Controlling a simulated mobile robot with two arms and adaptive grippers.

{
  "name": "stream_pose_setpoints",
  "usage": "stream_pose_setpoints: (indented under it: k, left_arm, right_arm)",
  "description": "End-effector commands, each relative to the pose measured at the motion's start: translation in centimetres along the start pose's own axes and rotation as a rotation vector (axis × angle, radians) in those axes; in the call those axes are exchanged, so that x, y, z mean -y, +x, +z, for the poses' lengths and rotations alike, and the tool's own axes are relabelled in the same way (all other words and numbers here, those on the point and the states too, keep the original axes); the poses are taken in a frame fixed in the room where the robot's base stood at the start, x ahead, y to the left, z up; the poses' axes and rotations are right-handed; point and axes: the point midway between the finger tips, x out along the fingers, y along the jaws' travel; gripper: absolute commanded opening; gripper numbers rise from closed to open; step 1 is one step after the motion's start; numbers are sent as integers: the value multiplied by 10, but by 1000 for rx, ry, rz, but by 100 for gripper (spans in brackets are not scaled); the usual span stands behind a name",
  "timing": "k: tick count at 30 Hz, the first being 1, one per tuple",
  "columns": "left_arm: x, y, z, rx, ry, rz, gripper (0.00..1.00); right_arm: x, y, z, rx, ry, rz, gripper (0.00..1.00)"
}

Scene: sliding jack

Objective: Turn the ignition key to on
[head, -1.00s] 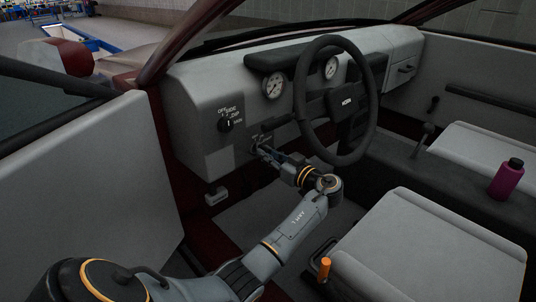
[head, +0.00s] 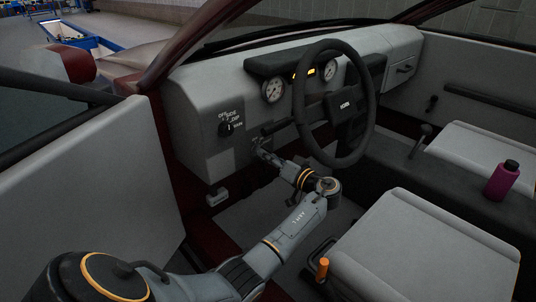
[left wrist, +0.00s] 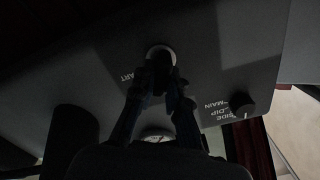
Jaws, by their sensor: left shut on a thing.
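My left gripper (head: 261,146) reaches the dashboard face just left of the steering column. In the left wrist view its fingertips (left wrist: 166,84) are closed together at the round, pale-rimmed ignition lock (left wrist: 160,54). The fingers are shut on the ignition key, which they hide almost wholly. Part of a label, reading "ART", shows beside the lock. Small orange lamps (head: 311,72) are lit between the two dashboard gauges. My right gripper is in neither view.
The steering wheel (head: 367,112) stands close to the right of the gripper. A light switch knob (head: 226,129) is on the panel to its left and also shows in the left wrist view (left wrist: 241,103). The seat (head: 420,250) and a purple bottle (head: 502,180) are farther right.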

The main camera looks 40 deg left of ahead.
Motion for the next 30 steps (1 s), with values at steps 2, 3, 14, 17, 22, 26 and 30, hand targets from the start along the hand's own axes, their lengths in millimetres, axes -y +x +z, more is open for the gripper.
stream_pose_setpoints:
  k: [2, 3, 14, 17, 22, 26, 30]
  left_arm:
    - [0, 0, -1, -1, 26, 1, 0]
    - [0, 0, -1, -1, 36, 1, 0]
    - [-1, 0, 0, -1, 66, 1, 0]
    - [-1, 0, 0, -1, 66, 1, 0]
    - [-1, 0, 0, -1, 65, 1, 28]
    - [-1, 0, 0, -1, 65, 1, 37]
    - [0, 0, 0, -1, 65, 1, 37]
  right_arm:
    - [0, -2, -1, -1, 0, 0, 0]
    - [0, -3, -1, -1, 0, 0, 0]
    - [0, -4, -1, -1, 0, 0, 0]
    - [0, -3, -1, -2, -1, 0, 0]
    - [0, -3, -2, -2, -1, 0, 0]
    - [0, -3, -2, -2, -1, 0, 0]
    - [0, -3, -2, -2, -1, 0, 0]
